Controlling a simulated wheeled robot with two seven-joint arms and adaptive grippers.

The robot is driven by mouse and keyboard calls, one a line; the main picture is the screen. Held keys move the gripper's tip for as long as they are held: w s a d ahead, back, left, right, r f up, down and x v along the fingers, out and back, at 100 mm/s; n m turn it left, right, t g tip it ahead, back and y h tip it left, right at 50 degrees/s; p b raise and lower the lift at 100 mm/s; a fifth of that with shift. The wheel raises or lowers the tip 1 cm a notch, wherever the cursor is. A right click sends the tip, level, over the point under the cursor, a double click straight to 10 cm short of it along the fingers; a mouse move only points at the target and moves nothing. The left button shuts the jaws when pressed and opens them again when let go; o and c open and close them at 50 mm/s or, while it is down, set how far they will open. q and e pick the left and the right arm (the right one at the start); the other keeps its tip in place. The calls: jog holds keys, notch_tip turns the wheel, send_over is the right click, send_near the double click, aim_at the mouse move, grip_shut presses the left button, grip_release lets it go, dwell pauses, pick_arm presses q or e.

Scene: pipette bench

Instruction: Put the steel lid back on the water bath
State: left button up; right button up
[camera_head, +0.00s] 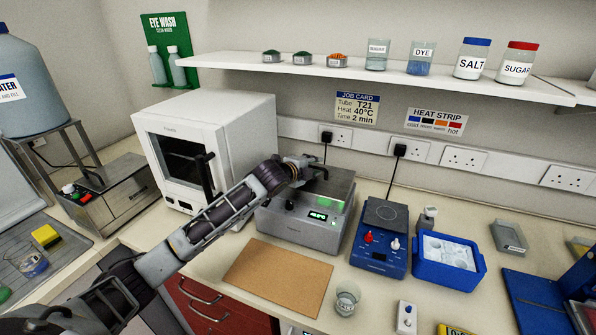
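The water bath (300,229) is a grey steel box with a green lit display, standing on the bench in the middle of the view. A flat steel surface, which looks like the steel lid (337,190), shows at its top; I cannot tell whether it is fully seated. My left gripper (316,170) is over the back left part of this top, at the end of my arm coming from the lower left. Its fingertips are small and dark, and my wrist hides part of the bath, so its grip on the lid's handle is unclear. My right gripper is out of view.
A white oven (217,140) stands close behind my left arm. A blue hot plate (380,238) and a blue ice tray (447,281) are right of the bath. A brown mat (278,277) lies bare in front, with a glass beaker (347,300) beside it.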

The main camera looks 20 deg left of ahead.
pick_arm(q)
jog(key=b+v, duration=0.1)
jog(key=v, duration=1)
jog(key=shift+s, duration=0.25)
jog(key=shift+r, duration=0.1)
jog(key=shift+s+a, duration=0.1)
dwell(0.7)
